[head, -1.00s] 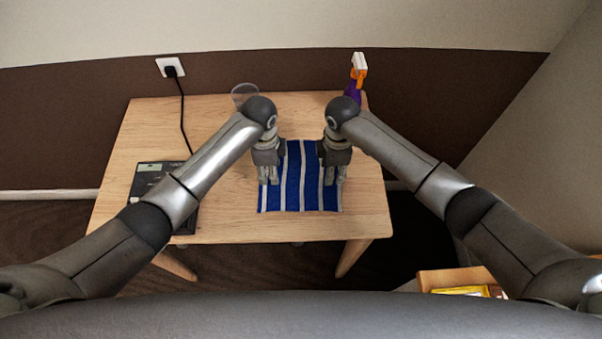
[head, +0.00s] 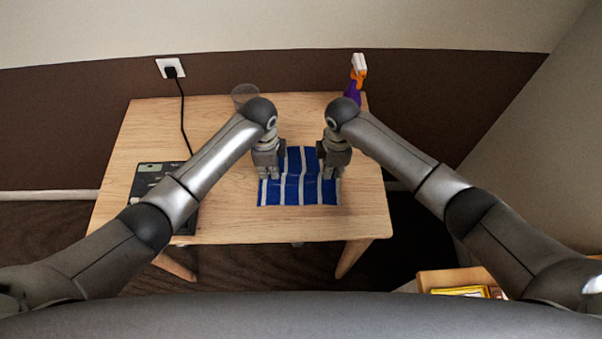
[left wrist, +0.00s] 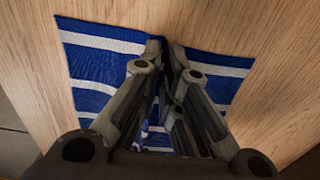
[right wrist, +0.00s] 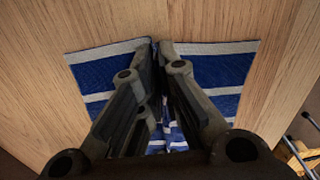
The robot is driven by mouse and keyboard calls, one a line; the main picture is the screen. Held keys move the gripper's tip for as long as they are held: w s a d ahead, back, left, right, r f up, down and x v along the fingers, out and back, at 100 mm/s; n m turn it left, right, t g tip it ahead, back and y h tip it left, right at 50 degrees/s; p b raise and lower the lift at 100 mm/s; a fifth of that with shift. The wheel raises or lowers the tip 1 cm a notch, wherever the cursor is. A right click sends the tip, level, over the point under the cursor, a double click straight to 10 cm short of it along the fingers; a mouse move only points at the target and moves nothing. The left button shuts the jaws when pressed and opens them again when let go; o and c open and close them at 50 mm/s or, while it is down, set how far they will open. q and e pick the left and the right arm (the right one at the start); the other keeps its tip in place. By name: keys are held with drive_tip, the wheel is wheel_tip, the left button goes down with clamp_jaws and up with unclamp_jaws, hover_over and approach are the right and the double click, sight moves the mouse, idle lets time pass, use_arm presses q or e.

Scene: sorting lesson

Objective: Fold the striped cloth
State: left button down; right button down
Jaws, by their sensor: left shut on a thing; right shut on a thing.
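The blue cloth with white stripes (head: 293,190) lies on the wooden table (head: 225,220), near its front middle. It is rumpled, with a raised ridge between my grippers. My left gripper (head: 268,174) is shut on the cloth's left side, and my right gripper (head: 333,172) is shut on its right side. In the left wrist view the cloth (left wrist: 100,42) is pinched up between the fingertips (left wrist: 160,42). In the right wrist view the cloth (right wrist: 225,68) is also pinched between the fingertips (right wrist: 158,44). The grippers hide parts of both sides.
A dark flat device (head: 150,178) lies on the table's left, with a cord running to a wall socket (head: 171,68). A clear container (head: 243,92) and an orange, white and purple spray bottle (head: 357,75) stand at the back. The table's right side is bare.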

drive_tip(key=shift+s, duration=0.1)
idle(0.3)
